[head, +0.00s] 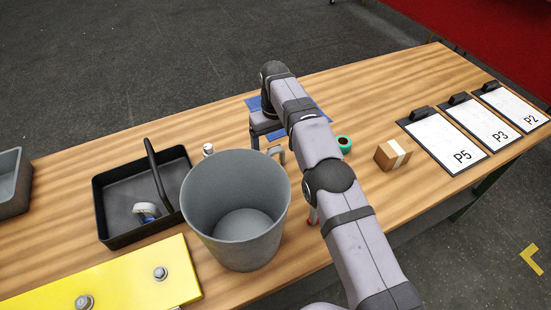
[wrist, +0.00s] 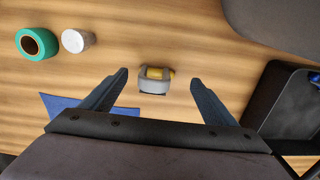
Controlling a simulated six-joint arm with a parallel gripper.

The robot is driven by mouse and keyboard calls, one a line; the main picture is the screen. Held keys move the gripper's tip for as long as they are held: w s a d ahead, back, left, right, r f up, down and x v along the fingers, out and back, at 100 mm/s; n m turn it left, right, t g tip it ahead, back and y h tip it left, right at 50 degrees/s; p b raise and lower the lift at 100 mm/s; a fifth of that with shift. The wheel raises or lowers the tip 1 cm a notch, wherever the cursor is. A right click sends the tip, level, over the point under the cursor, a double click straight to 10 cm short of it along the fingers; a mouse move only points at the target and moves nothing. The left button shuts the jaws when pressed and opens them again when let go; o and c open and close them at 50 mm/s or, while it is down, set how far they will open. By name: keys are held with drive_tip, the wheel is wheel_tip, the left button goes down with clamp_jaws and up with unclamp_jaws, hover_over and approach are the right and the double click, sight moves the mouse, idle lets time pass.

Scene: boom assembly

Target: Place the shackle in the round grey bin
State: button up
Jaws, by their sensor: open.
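The round grey bin (head: 237,200) stands upright near the front of the table; what looks like its side fills the upper right corner of the wrist view (wrist: 280,22). A small grey piece with a yellow pin, which looks like the shackle (wrist: 155,80), lies on the table. In the head view it appears to be the pale arch (head: 275,154) just behind the bin rim, partly hidden. My gripper (wrist: 160,76) is open and empty. Its fingers frame the shackle from either side in the wrist view; I cannot tell how far above it they are.
A black tray (head: 107,220) with a handle holds a blue-and-white item. A yellow plate (head: 105,280) lies in front. Green tape (wrist: 37,43) and a white cylinder (wrist: 77,40) lie to one side. A cardboard box (head: 392,155) and several clipboards (head: 447,143) are at right.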

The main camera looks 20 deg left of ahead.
sight(276, 160)
drive_tip(key=shift+w+f+p, duration=0.15)
drive_tip(key=shift+f+p, duration=0.5)
drive_tip(key=shift+f, duration=0.95)
drive_tip(key=shift+w+f+p, duration=0.1)
drive_tip(key=shift+f+p, duration=0.5)
drive_tip(key=shift+f, duration=1)
drive_tip(key=shift+c, duration=0.3)
drive_tip(key=c, duration=1.4)
drive_tip(key=shift+r, duration=0.15)
wheel_tip(276, 160, up, 9)
drive_tip(key=shift+f+p, duration=0.1)
drive_tip(key=shift+p, duration=0.55)
drive_tip(key=shift+r+p, duration=0.5)
drive_tip(key=shift+r, duration=0.05)
